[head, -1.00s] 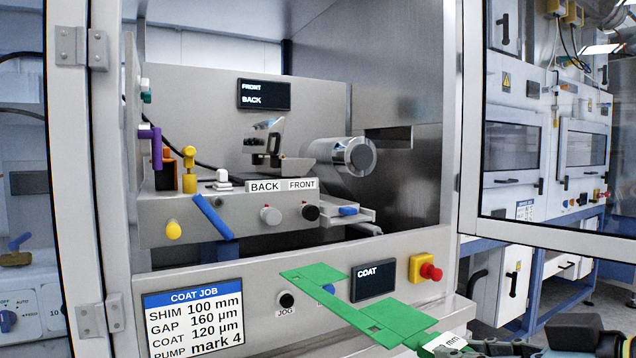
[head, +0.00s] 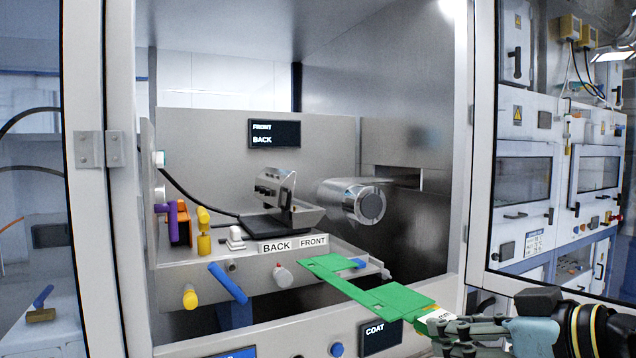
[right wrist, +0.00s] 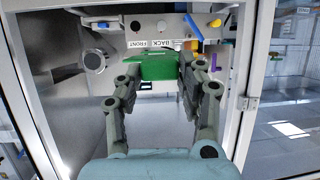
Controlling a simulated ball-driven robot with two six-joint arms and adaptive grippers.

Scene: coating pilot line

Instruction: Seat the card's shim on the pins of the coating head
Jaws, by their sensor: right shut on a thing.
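The green shim (head: 385,296) is a flat plate with a notched side and a white label at its near end. My right gripper (head: 440,328) is shut on that labelled end and holds the shim out over the front of the machine. In the right wrist view the shim (right wrist: 158,67) lies between the two fingers. The coating head (head: 276,188), a tilted metal block on a dark base, stands behind and left of the shim, apart from it. I cannot make out its pins. Only the blue top of the job card (head: 236,353) shows. My left gripper is out of view.
A shiny roller (head: 352,201) sits right of the coating head. BACK and FRONT labels (head: 293,244) mark the ledge, with knobs and a blue lever (head: 228,283) below. A cabinet door frame (head: 480,150) stands at the right, a post (head: 120,200) at the left.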

